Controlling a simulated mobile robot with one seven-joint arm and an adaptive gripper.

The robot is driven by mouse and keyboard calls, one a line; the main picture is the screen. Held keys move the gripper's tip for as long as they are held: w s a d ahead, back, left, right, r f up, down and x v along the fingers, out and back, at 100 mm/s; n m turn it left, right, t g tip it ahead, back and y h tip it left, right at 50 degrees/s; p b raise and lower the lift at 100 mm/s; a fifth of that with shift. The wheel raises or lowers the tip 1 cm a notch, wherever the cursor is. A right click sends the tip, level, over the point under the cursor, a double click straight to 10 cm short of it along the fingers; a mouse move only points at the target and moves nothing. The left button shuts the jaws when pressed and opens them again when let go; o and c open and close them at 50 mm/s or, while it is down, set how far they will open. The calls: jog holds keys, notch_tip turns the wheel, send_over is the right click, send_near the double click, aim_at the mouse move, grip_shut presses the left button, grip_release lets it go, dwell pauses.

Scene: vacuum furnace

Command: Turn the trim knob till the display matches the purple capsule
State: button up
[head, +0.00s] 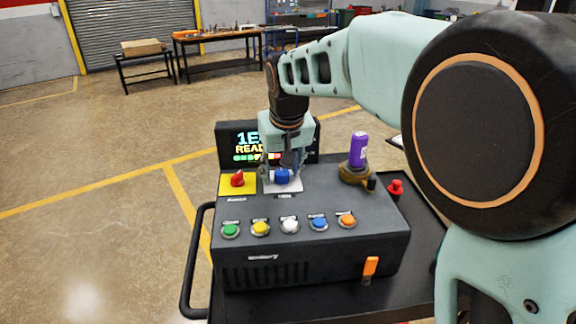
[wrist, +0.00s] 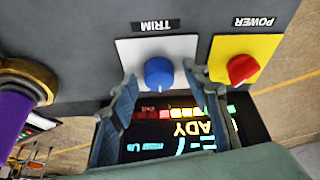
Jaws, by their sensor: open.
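The blue trim knob (head: 282,177) sits on a white plate on top of the dark console. My gripper (head: 281,166) points down over it, open. In the wrist view the knob (wrist: 159,73) lies between my fingertips (wrist: 160,80); I cannot tell whether they touch it. The display (head: 241,137) stands behind the knob, lit with "1E" and "READY" and a coloured bar; my gripper hides its right part. The purple capsule (head: 359,146) stands upright in a round brass-coloured holder (head: 350,173); the small marking on it is unreadable.
A red power knob (head: 237,179) on a yellow plate is close left of the trim knob. Several coloured buttons (head: 290,225) line the console front. A red button (head: 395,187) and an orange lever (head: 370,267) are to the right. Open floor lies left.

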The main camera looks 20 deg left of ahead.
jog(key=c, duration=1.2)
jog(key=shift+o, duration=0.2)
jog(key=shift+n, duration=0.4)
jog(key=n, duration=0.1)
jog(key=n+g+y, duration=0.1)
jog(key=n, duration=0.2)
jog(key=shift+w+d+n+y, duration=0.2)
jog(key=shift+d+n+y, duration=0.1)
jog(key=shift+y, duration=0.1)
jog(key=n+g, duration=0.1)
jog(key=n, duration=0.2)
jog(key=shift+n+g+y, duration=0.3)
jog(key=shift+w+n+g+p, duration=0.1)
jog(key=shift+n+g+p, duration=0.5)
jog(key=shift+n, duration=0.9)
jog(key=shift+a, duration=0.1)
